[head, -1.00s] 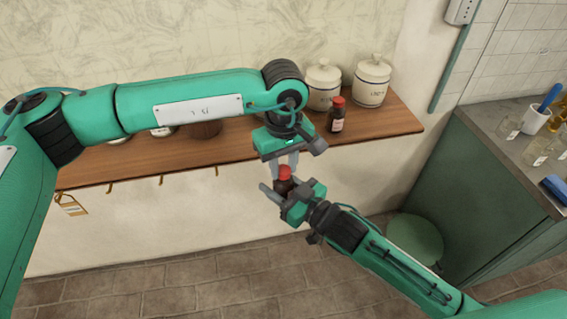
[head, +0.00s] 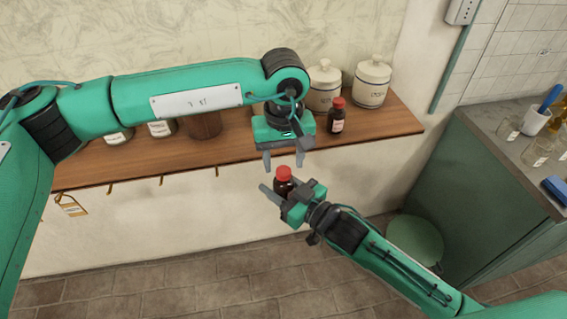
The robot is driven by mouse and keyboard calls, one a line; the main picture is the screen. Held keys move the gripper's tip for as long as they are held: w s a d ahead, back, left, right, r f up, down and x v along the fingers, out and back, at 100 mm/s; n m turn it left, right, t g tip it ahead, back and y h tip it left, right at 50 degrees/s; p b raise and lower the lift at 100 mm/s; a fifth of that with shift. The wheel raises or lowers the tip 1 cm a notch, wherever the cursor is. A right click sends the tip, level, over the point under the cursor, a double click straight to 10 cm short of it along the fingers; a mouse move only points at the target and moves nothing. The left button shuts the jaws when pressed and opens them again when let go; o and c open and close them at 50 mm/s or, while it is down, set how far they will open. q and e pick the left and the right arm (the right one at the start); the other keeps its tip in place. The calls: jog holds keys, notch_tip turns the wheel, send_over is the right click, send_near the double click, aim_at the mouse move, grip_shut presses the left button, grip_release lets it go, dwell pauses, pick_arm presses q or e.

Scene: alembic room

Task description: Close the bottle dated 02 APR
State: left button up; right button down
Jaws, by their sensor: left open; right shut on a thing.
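A small dark brown bottle with a red cap (head: 284,174) is held upright in front of the shelf by my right gripper (head: 277,193), which is shut around its body. The cap sits on the bottle's top. My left gripper (head: 284,160) is open and empty just above the cap, apart from it, fingers pointing down. A second brown bottle (head: 337,117) with a red cap and a pale label stands on the shelf to the right. I cannot read the date on either bottle.
The wooden shelf (head: 385,125) also holds two white lidded jars (head: 372,82) at the back right and several containers partly behind my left arm. A grey counter (head: 500,145) with glassware stands at the right. A green round stool (head: 414,240) is below.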

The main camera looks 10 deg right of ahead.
pick_arm(q)
notch_tip(320, 180, up, 3)
jog(key=shift+f, duration=0.2)
jog(key=shift+c, duration=0.3)
jog(key=n, duration=0.5)
jog(key=shift+r, duration=0.35)
jog(key=n, duration=0.4)
jog(key=shift+r+n, duration=0.35)
jog(key=shift+n, duration=0.05)
jog(key=n, duration=0.3)
jog(key=r+n, duration=0.1)
jog(key=n, duration=0.5)
jog(key=r+n, duration=0.1)
jog(key=n, duration=0.3)
